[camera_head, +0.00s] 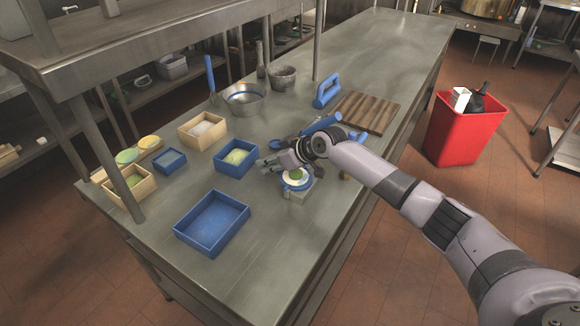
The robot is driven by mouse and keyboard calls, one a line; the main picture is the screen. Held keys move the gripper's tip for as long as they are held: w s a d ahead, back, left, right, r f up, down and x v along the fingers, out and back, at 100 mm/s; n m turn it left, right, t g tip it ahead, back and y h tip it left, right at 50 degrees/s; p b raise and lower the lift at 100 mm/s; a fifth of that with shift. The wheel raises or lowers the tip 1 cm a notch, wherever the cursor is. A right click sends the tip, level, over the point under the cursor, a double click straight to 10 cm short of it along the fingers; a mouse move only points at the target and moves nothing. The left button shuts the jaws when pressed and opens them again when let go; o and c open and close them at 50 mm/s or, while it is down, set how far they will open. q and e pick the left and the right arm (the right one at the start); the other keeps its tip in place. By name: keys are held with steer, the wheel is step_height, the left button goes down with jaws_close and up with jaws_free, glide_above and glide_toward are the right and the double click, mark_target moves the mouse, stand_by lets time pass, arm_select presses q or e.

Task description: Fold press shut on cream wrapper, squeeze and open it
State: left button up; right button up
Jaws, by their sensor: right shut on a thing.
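The fold press (299,192) stands on the steel table, a small pale block with a blue ring on top. A cream wrapper (291,178) with green filling lies on it, partly hidden by my gripper. The press looks open. My right gripper (272,165) is at the back edge of the press, its fingers low over the table. It is shut on part of the press, but the fingers hide the exact part. My left gripper is not in view.
A wooden board (367,112) and blue-handled tool (327,91) lie behind. A metal bowl (243,99) is further back. The table's front right is clear.

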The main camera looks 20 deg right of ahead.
step_height(320, 180, up, 2)
steer(key=shift+r+p, duration=0.1)
steer(key=shift+p, duration=0.3)
steer(key=shift+d, duration=0.1)
steer(key=shift+s, duration=0.1)
steer(key=shift+s+d+r+p, duration=0.15)
steer(key=shift+d+r+p, duration=0.05)
steer(key=shift+r+p, duration=0.9)
steer(key=shift+s+r+p, duration=0.15)
steer(key=shift+r+p, duration=0.05)
steer(key=shift+p, duration=0.15)
steer(key=shift+s+d, duration=0.1)
